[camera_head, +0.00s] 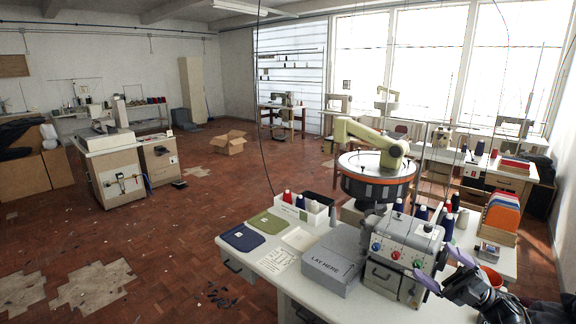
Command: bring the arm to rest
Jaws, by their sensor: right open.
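My right gripper (443,269) is at the lower right, its black body coming in from the right edge. Its two purple fingers are spread apart with nothing seen between them. It hangs in front of the right end of the grey machine (402,247) with coloured knobs. I cannot tell whether it touches the machine. My left gripper is not in view.
A grey block marked "LAY HERE" (331,264) stands on the white table (383,309). Folded blue (243,238) and green (267,222) cloths lie at its left.

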